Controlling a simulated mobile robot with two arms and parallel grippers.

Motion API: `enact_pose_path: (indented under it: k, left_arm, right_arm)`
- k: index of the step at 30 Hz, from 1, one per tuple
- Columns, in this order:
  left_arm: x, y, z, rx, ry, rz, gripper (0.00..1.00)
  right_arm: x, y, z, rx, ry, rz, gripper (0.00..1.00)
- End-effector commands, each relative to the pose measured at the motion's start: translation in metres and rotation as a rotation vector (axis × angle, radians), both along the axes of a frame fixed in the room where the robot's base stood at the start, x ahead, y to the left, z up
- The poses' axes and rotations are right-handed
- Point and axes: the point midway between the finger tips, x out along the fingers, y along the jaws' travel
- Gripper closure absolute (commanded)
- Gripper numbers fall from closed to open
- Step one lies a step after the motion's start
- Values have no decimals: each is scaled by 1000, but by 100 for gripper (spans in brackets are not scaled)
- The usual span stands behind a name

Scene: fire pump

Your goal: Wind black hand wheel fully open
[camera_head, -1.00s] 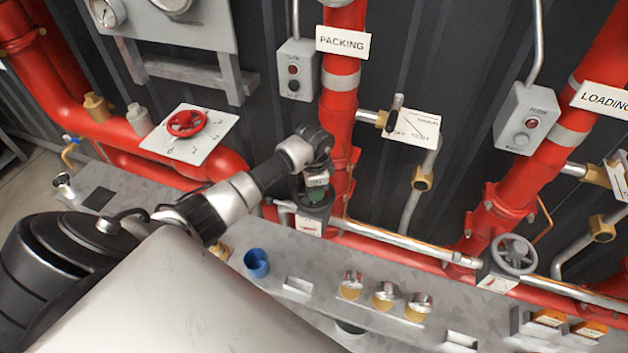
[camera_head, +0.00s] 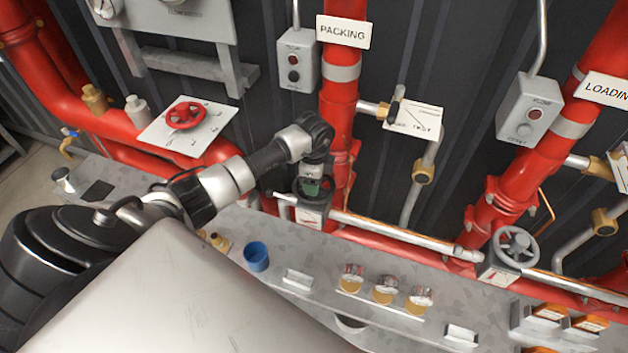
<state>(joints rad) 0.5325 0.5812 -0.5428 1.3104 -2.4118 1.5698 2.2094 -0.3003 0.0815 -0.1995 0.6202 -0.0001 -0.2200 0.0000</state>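A dark hand wheel (camera_head: 312,194) sits on a grey valve body at the foot of the red pipe under the PACKING sign. My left arm comes in from the left, and its wrist hangs straight down over this wheel. My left gripper (camera_head: 312,184) is at the wheel and covers part of it. Its fingers are too small and hidden to tell whether they are open or shut. A second, grey hand wheel (camera_head: 515,247) stands to the right on a similar valve. My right gripper is not in view.
A red hand wheel (camera_head: 185,115) sits on a white plate at the left. A blue cup (camera_head: 256,256) and several brass-and-silver caps (camera_head: 384,290) are on the grey bench. A silver pipe (camera_head: 410,240) runs between the two valves. Red pipes rise behind.

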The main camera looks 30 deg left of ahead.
Motion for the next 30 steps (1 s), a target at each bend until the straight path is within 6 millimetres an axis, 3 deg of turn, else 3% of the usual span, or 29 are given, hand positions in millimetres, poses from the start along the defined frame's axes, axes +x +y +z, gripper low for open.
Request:
enact_pose_path:
  k: [3, 10, 18, 26, 30]
  left_arm:
    - [1, 1, -1, 3, -1, -151, 42]
    - [1, 1, -1, 2, -1, -312, 42]
    - [1, 0, -3, 2, -2, -770, 42]
    - [1, 0, -1, 2, -1, -962, 42]
    - [1, 0, -4, 4, -1, -1174, 42]
  right_arm:
    - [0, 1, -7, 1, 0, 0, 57]
    - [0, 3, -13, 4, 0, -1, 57]
    - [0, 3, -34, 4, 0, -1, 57]
    - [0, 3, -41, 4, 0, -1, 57]
    - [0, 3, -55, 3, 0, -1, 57]
